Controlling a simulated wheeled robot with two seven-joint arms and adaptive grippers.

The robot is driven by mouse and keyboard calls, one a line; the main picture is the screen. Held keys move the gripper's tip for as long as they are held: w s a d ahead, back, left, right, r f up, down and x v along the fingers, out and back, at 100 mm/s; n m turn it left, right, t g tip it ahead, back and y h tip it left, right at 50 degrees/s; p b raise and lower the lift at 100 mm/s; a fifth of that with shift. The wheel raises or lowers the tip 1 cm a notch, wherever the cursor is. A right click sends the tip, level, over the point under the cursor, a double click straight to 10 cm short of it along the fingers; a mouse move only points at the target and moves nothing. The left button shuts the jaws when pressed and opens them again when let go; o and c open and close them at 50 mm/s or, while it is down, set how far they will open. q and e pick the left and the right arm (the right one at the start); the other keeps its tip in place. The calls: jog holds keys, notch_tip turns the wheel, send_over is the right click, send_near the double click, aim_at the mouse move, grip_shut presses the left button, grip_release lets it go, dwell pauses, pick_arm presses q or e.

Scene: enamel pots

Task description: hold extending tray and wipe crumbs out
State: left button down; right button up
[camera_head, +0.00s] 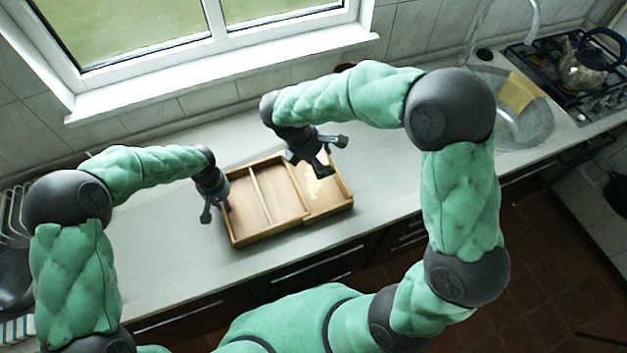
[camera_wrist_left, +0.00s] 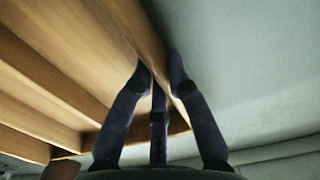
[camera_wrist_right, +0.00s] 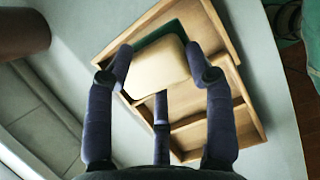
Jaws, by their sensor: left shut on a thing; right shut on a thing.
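The wooden extending tray (camera_head: 262,240) lies on the counter, with a wide left part split by a divider and an extended right section (camera_head: 338,205). My left gripper (camera_head: 216,207) is at the tray's left wall; in the left wrist view it is shut on that wall (camera_wrist_left: 140,30). My right gripper (camera_head: 324,162) is over the right section. In the right wrist view it is shut on a cream sponge (camera_wrist_right: 158,68) with a green side. The sponge hides part of the tray floor below it. Pale crumbs (camera_head: 322,188) seem to lie in the right section.
A window sill (camera_head: 220,75) runs behind the counter. A brown round object (camera_wrist_right: 20,33) stands near the wall. The sink (camera_head: 525,125) with a yellow cloth (camera_head: 518,92) and a kettle (camera_head: 585,68) on the hob are far right. Counter left of the tray is clear.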

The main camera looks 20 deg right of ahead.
jog(key=shift+s+d+f, duration=0.1)
jog(key=shift+s, duration=0.6)
jog(key=shift+f, duration=5.5)
jog(key=shift+f, duration=0.9)
